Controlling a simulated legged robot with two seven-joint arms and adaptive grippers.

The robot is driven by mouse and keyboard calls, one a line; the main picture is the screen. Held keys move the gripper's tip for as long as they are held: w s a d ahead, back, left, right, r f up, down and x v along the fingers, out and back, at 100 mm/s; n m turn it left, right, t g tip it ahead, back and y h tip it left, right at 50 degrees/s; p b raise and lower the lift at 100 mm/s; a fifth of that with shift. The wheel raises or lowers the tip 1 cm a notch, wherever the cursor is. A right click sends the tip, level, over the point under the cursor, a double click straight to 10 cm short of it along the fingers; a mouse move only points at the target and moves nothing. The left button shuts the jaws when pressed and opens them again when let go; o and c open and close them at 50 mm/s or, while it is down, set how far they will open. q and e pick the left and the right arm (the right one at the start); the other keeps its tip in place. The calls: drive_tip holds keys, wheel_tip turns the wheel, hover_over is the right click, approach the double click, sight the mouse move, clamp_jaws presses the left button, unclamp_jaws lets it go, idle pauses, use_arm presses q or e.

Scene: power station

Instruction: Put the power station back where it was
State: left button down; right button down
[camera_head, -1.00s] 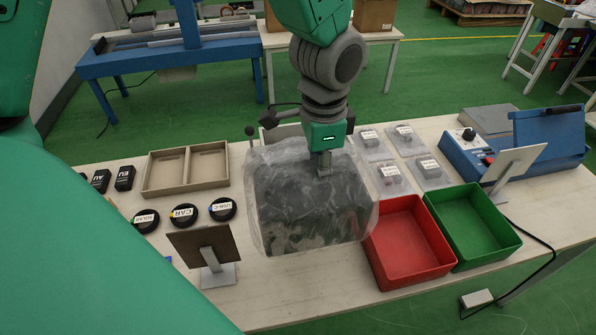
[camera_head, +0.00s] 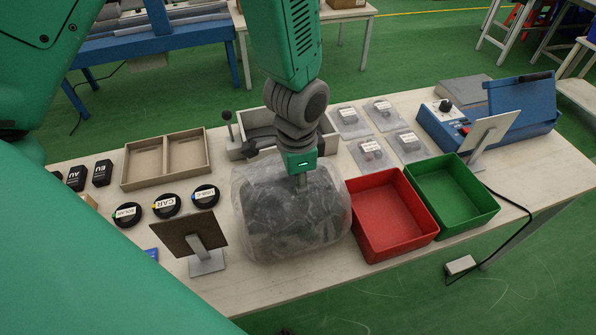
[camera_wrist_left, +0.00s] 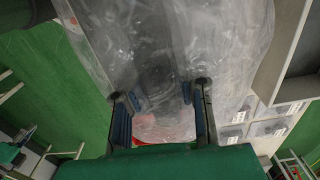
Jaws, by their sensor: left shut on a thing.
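The power station (camera_head: 292,215) is a dark, bulky shape inside a cloudy clear plastic bag, in the middle of the head view. It is at the front middle of the table, left of the red bin. I cannot tell whether its underside touches the table. My left gripper (camera_head: 301,180) comes down from above and is shut on the top of it. In the left wrist view, the bagged station (camera_wrist_left: 165,60) fills the space between and beyond the two fingers. The held part is hidden by plastic. My right gripper is not in view.
A red bin (camera_head: 385,246) and green bin (camera_head: 470,222) stand close on the right. A grey fixture (camera_head: 262,117) with a lever is behind. A tilted dark panel (camera_head: 180,237) on a stand, round labelled pucks (camera_head: 166,206) and a divided tray (camera_head: 186,132) are left.

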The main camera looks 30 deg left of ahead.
use_arm(q)
drive_tip(key=shift+w+f, duration=0.15)
drive_tip(key=shift+a, duration=0.1)
drive_tip(key=c, duration=1.5)
unclamp_jaws()
drive_tip(key=shift+s+f, duration=0.1)
drive_tip(key=shift+s, duration=0.1)
wheel_tip(320, 180, up, 12)
